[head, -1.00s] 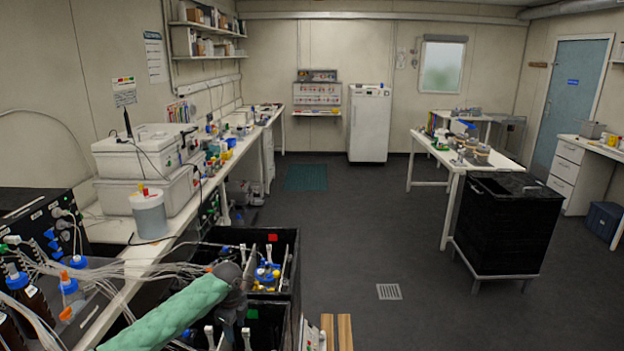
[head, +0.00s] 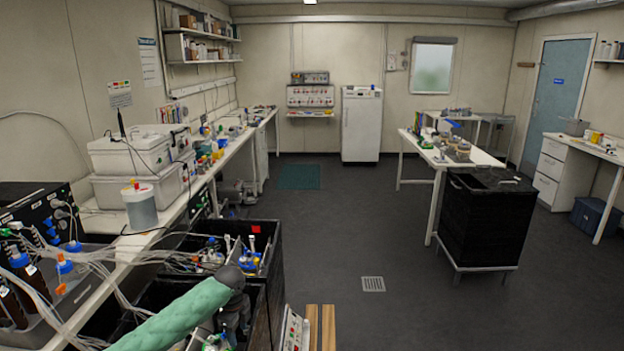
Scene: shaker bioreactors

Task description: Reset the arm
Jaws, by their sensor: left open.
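My left arm, in a green sleeve (head: 185,318), comes in from the bottom left of the head view. Its dark wrist is over the front of the black shaker boxes. My left gripper (head: 236,318) hangs below the wrist, dark against the dark box. It is open, and I see nothing held in it. Its fingertips are hard to make out. The black box with a red mark (head: 262,240) stands just behind the wrist, with blue-capped bottles and tubing inside. My right gripper is not in view.
A bench with white tubs (head: 130,155) and tubing runs along the left wall. A control panel (head: 294,330) and wooden slats (head: 321,328) lie right of the gripper. A black cart (head: 488,225) stands at the right. The floor between is clear.

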